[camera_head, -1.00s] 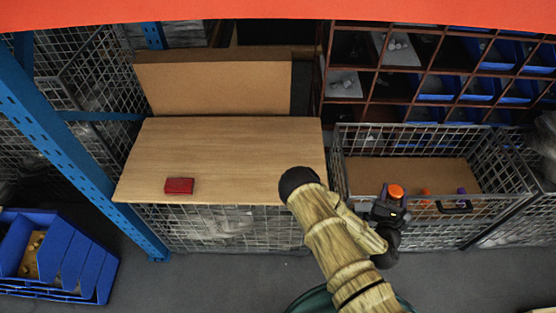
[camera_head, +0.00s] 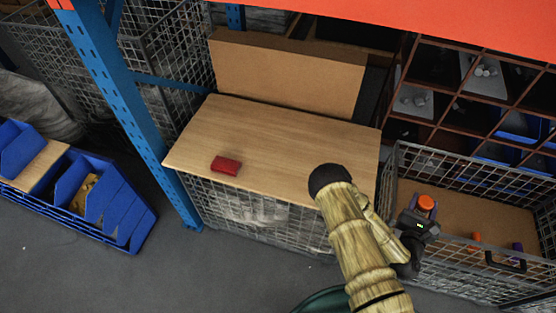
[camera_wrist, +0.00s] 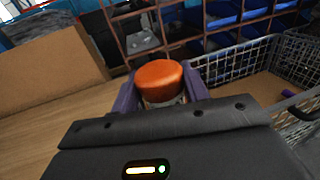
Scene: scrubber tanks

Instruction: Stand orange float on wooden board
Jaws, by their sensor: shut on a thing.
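The orange float (camera_head: 427,202) is a short round piece held in my gripper (camera_head: 424,210). In the wrist view the orange float (camera_wrist: 159,80) sits upright between the two purple fingers of my gripper (camera_wrist: 158,92), which are shut on it. The wooden board (camera_head: 280,140) is a light brown flat top over a wire cage, left of my gripper. In the wrist view the wooden board (camera_wrist: 40,130) shows at the left. My gripper is over the near left part of the wire basket, apart from the board.
A red block (camera_head: 226,165) lies on the board's left part. The wire basket (camera_head: 470,165) at right holds an orange piece (camera_head: 475,240) and a purple piece (camera_head: 517,250). A cardboard panel (camera_head: 285,75) stands behind the board. A blue post (camera_head: 130,110) rises at its left.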

